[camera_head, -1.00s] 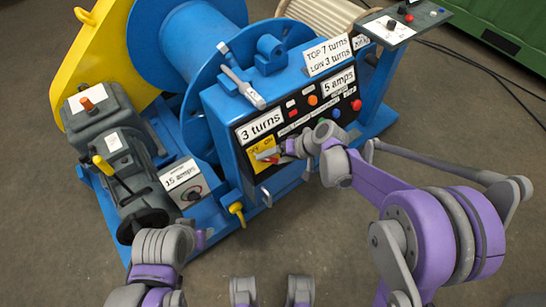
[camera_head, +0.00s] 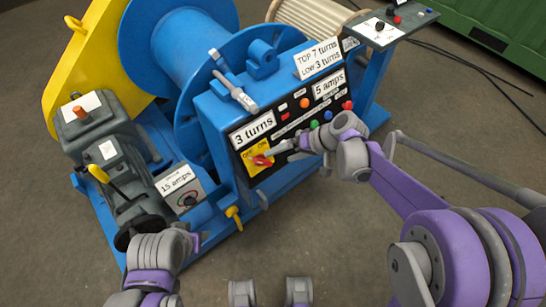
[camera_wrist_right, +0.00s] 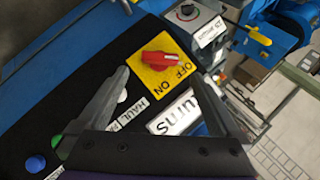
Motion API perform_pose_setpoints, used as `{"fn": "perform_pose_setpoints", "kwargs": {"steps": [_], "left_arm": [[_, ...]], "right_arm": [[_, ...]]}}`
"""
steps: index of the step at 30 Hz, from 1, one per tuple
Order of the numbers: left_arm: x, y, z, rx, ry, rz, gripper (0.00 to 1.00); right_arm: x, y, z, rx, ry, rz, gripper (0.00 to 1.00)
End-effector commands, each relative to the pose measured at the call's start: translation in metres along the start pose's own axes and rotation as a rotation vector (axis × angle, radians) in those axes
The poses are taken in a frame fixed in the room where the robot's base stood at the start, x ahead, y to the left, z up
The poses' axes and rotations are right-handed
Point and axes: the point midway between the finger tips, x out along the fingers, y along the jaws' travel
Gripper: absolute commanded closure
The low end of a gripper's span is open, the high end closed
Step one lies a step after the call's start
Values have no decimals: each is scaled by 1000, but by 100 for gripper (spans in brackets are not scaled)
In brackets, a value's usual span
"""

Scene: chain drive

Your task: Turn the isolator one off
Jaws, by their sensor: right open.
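Isolator one looks to be the red rotary knob (camera_head: 262,160) on a yellow plate (camera_head: 251,163) marked OFF and ON, at the lower left of the black control panel. In the right wrist view the knob (camera_wrist_right: 158,60) lies beyond my fingers, its long side across the plate, one end towards the OFF side. My right gripper (camera_head: 280,150) is open and empty, close to the plate's right side. In the right wrist view the gripper (camera_wrist_right: 163,85) shows its fingers apart with no visible contact. My left gripper (camera_head: 197,241) is low at the left, its fingers unclear.
The black panel (camera_head: 290,125) carries coloured buttons and white labels. The blue winch drum (camera_head: 180,45) is behind. Bare floor (camera_head: 320,240) lies in front.

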Motion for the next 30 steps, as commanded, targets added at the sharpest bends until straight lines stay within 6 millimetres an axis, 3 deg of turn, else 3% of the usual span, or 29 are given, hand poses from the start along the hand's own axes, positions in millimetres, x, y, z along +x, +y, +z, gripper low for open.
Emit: {"fn": "perform_pose_setpoints", "kwargs": {"steps": [6, 25, 30], "left_arm": [[-4, 0, -2, 0, 1, 0, 50], [-5, 0, -2, 0, 2, 0, 50], [-18, 0, -9, 0, 7, 0, 50]], "right_arm": [[-27, 0, 0, 0, 0, 1, 0], [-31, -1, 1, 0, 0, 2, 0], [-55, -14, 17, 3, 1, 72, 0]]}}
